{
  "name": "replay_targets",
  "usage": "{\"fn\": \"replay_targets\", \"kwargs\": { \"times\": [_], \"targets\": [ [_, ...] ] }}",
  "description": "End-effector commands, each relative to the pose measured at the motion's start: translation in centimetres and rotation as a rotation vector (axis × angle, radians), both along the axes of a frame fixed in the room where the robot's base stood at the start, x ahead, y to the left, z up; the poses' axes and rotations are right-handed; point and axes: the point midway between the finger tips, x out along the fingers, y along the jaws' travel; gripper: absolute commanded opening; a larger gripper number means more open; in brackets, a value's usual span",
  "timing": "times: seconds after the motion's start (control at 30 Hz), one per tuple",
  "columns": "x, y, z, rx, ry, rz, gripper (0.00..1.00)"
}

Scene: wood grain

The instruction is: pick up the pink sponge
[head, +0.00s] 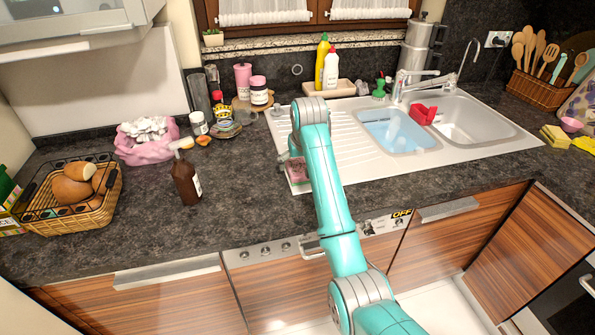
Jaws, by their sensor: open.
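A pink sponge-like block (297,172) lies at the front left corner of the white sink's drainboard, near the counter's front edge. My teal arm covers its right side. My gripper (291,157) is mostly hidden behind my forearm, with only a small part showing at the arm's left, just above the pink block in the picture. It is open. I cannot tell whether its fingers touch the block or are apart from it.
A brown pump bottle (187,181) stands left on the dark counter (240,195). A bread basket (75,205) and a pink bag (147,145) are farther left. The two-basin sink (440,162) is right of my arm. Yellow sponges (555,138) lie at far right.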

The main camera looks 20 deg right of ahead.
Motion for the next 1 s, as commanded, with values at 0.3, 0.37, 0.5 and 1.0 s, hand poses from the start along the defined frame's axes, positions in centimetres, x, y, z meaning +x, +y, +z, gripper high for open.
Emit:
{"fn": "replay_targets", "kwargs": {
  "times": [0.3,0.37,0.5,1.0],
  "targets": [
    [1.4,0.0,-3.0,0.000,0.000,0.000,0.94],
    [1.4,0.0,-3.0,0.000,0.000,0.000,0.94],
    [1.4,0.0,-3.0,0.000,0.000,0.000,0.94],
    [1.4,0.0,-3.4,0.000,0.001,0.000,0.94]
  ]
}}
